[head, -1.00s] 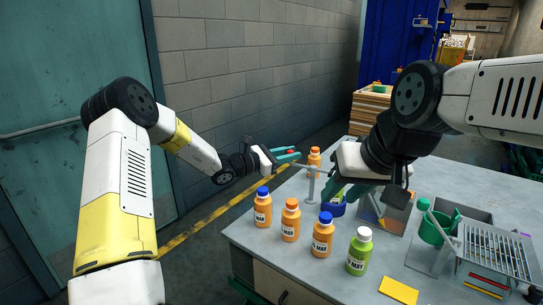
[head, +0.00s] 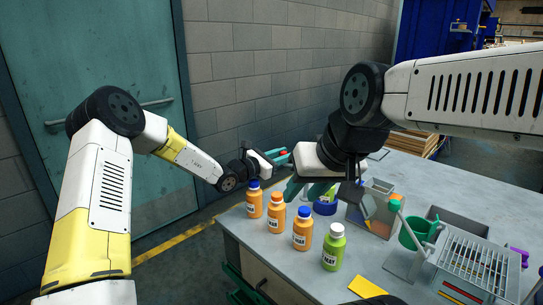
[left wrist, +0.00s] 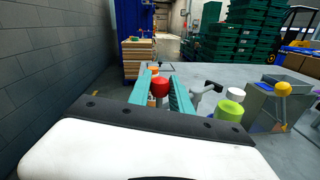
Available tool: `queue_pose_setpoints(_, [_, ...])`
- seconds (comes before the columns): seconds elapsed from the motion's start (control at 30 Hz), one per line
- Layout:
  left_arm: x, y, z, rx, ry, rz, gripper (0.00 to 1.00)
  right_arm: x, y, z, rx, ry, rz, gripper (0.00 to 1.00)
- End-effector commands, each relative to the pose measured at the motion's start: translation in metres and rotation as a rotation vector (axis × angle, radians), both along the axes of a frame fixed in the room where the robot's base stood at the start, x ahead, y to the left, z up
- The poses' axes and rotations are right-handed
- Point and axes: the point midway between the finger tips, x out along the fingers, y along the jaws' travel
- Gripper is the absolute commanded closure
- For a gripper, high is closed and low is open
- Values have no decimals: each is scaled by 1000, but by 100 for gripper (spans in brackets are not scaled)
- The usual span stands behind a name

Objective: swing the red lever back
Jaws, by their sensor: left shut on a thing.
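The red lever's knob (head: 284,153) sits at the back left of the table; in the left wrist view the red knob (left wrist: 160,87) lies between the teal fingers. My left gripper (head: 279,157) is shut on that knob. My right gripper (head: 305,188) hangs above the table just right of it, its teal fingers pointing down; its jaw gap is unclear. It hides most of the lever's arm and post in the head view. Near it, a green bottle (left wrist: 231,106) with a white cap shows in the left wrist view.
Several capped bottles line the front left table edge, among them a lime one (head: 333,250). A green cup (head: 413,234), a grey bin and a wire rack (head: 475,262) stand at the right. A yellow card (head: 367,287) lies in front. A block wall (head: 245,75) rises behind.

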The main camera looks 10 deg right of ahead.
Motion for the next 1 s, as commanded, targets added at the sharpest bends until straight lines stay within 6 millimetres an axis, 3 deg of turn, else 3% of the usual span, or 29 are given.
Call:
queue_pose_setpoints(0.2, [0, 0, 1, -2, -1, -1, 100, 0, 0, 0, 0, 0, 0, 64])
queue_pose_setpoints(0.23, [0, 0, 1, -2, -1, -1, 69, 0, 0, 0, 0, 0, 0, 64])
queue_pose_setpoints(0.3, [0, 0, 1, -2, -1, -1, 55, 0, 0, 0, 0, 0, 0, 64])
queue_pose_setpoints(0.33, [0, 0, 1, -2, -1, -1, 54, 0, 0, 0, 0, 0, 0, 64])
queue_pose_setpoints(0.67, [0, 0, 3, -1, -2, 0, 54, 0, 0, 0, 0, 0, 0, 64])
queue_pose_setpoints(0.77, [0, 0, 12, 0, -4, 0, 54, 0, 0, 0, 0, 0, 0, 64])
queue_pose_setpoints(0.9, [0, 0, 38, 0, -7, -1, 54, 0, 0, 0, 0, 0, 0, 64])
queue_pose_setpoints(1.0, [-25, 6, 38, 1, 2, -3, 54, 0, 0, 0, 0, 0, 0, 64])
